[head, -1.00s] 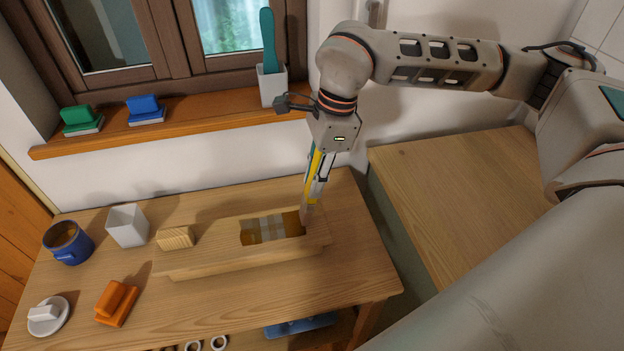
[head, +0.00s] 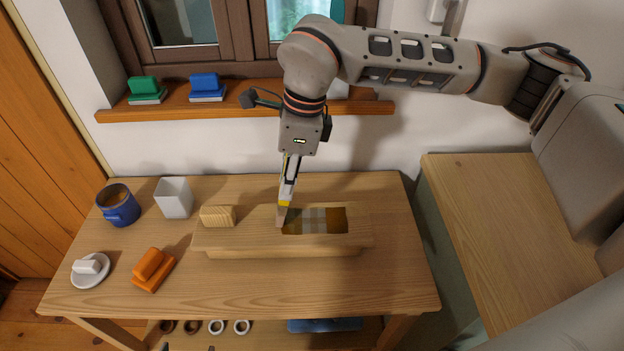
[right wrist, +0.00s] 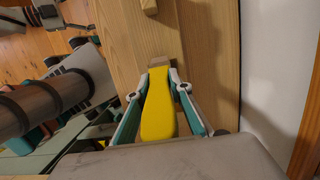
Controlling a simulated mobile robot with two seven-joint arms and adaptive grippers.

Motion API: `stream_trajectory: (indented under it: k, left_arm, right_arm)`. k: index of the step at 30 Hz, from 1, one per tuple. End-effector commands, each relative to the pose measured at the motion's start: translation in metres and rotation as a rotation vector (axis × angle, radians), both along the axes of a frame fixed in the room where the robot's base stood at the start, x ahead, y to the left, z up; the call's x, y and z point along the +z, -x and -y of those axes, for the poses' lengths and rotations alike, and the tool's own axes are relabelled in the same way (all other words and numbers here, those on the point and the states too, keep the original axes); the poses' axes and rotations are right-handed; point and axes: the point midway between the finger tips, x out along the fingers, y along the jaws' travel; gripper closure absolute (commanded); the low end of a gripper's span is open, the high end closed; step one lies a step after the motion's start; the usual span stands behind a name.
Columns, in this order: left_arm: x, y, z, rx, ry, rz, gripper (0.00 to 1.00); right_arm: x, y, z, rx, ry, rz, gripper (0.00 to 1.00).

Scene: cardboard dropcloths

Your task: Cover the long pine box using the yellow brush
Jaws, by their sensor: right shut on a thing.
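The long pine box (head: 225,241) lies lengthwise on the wooden table. Its top has a rectangular brown area (head: 338,219) with paler grey blocks in the middle; I cannot tell whether this is a recess or a coating. My right gripper (head: 290,180) is above the box, shut on the yellow brush (head: 285,199), which points down. The brush tip is at the left end of the brown area; contact is unclear. In the right wrist view the yellow handle (right wrist: 158,110) lies between the fingers, with pale brown bristles (right wrist: 159,62) beyond. My left gripper is not in view.
Green (head: 145,88) and blue (head: 207,86) blocks stand on the windowsill. The table's front is clear.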

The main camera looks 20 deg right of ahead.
Motion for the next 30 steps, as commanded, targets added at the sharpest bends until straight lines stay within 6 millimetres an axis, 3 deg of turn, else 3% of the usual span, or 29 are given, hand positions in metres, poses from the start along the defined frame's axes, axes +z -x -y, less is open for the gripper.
stream_trajectory:
  k: [30]
  left_arm:
    - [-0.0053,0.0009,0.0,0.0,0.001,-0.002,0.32]
  right_arm:
    - [-0.0075,-0.0005,-0.0009,-0.001,0.0,0.001,1.0]
